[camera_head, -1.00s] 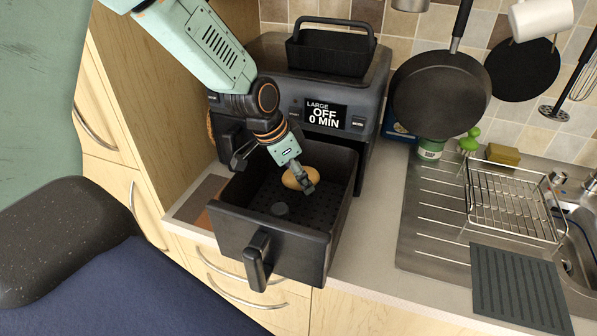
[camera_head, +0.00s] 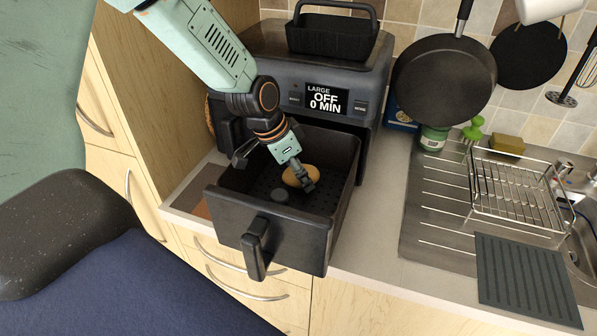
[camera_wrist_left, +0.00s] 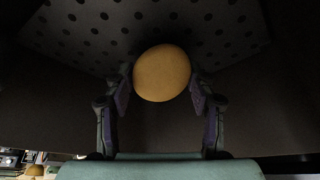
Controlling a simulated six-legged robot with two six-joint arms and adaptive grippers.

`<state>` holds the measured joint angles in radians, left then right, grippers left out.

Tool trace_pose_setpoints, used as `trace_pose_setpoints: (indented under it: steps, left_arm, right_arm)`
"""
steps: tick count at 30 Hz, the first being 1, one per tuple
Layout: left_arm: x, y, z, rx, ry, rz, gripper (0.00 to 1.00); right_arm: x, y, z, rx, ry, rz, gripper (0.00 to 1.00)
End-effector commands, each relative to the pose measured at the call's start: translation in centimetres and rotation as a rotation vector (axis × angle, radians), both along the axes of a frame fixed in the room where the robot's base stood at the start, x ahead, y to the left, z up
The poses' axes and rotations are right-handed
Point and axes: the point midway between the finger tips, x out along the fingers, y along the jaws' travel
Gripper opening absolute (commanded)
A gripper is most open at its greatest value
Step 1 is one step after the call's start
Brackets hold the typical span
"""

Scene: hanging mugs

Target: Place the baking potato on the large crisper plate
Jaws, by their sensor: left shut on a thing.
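The baking potato (camera_head: 298,176) is a tan oval in the pulled-out air fryer drawer, and it fills the middle of the left wrist view (camera_wrist_left: 162,73). My left gripper (camera_head: 304,183) reaches down into the drawer and is shut on the potato. In the left wrist view its two fingers (camera_wrist_left: 162,92) lie on either side of the potato. The large crisper plate (camera_head: 259,186) is the dark perforated floor of the drawer, and its holes show behind the potato in the left wrist view (camera_wrist_left: 110,25). I cannot tell whether the potato touches the plate. My right gripper is not in view.
The drawer's walls (camera_head: 262,225) surround the left gripper, with a handle (camera_head: 256,248) in front. The air fryer (camera_head: 300,75) stands behind, its display reading OFF. A dish rack (camera_head: 515,195) and sink are at right. Pans (camera_head: 445,82) hang above the counter.

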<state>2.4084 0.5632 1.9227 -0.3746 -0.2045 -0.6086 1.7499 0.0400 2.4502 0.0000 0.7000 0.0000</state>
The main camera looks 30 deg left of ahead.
Motion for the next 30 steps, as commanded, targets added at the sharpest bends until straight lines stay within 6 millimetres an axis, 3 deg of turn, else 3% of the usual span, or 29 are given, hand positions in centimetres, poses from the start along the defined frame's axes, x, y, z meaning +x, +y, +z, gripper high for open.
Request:
trace_pose_setpoints:
  steps: [20,21,30]
  left_arm:
    - [-0.1,0.0,-1.3,-0.002,0.002,0.001,0.19]
    - [-0.1,0.0,-1.3,-0.002,0.002,0.001,0.58]
    - [0.0,0.0,-1.2,0.001,0.001,-0.001,0.82]
  right_arm:
    - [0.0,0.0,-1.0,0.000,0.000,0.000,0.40]
    - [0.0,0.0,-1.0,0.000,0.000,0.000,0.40]
    - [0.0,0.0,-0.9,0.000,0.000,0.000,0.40]
